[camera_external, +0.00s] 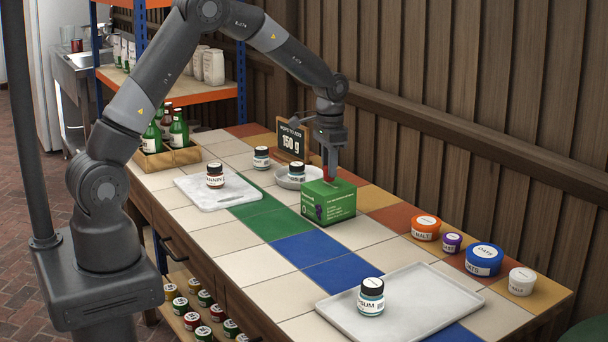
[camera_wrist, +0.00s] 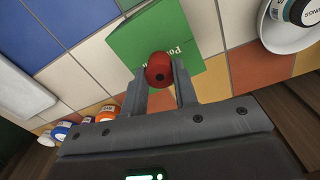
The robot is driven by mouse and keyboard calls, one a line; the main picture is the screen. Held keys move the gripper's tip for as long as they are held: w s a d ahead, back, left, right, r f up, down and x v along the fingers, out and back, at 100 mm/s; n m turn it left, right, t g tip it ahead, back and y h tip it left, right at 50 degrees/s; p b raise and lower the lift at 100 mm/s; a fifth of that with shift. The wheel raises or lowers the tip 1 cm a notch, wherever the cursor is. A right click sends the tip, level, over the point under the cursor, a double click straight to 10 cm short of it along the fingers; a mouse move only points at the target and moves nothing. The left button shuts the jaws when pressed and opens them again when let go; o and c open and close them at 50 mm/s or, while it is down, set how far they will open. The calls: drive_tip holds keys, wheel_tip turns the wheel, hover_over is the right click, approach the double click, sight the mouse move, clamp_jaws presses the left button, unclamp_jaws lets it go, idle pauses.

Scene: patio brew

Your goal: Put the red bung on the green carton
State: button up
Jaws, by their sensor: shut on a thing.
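The green carton (camera_external: 327,207) stands upright on the tiled table near its middle. Its green top also shows in the wrist view (camera_wrist: 153,35). My gripper (camera_external: 329,172) is over the carton's top and points down. In the wrist view its two fingers (camera_wrist: 161,80) are shut on the red bung (camera_wrist: 160,66), one on each side. The bung also shows as a small red patch between the fingers in the external view (camera_external: 327,171). It is at or just above the carton's top; I cannot tell whether they touch.
A white bowl (camera_external: 287,183) with a jar is close behind the carton. A marble board (camera_external: 230,200) with a jar is left. A white tray (camera_external: 420,309) with a jar is at front right. Several tubs (camera_external: 484,259) line the right side. Blue tiles before the carton are clear.

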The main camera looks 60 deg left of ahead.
drive_tip(key=shift+f, duration=0.55)
drive_tip(key=shift+f, duration=0.1)
drive_tip(key=o, duration=0.9)
drive_tip(key=shift+o, duration=0.2)
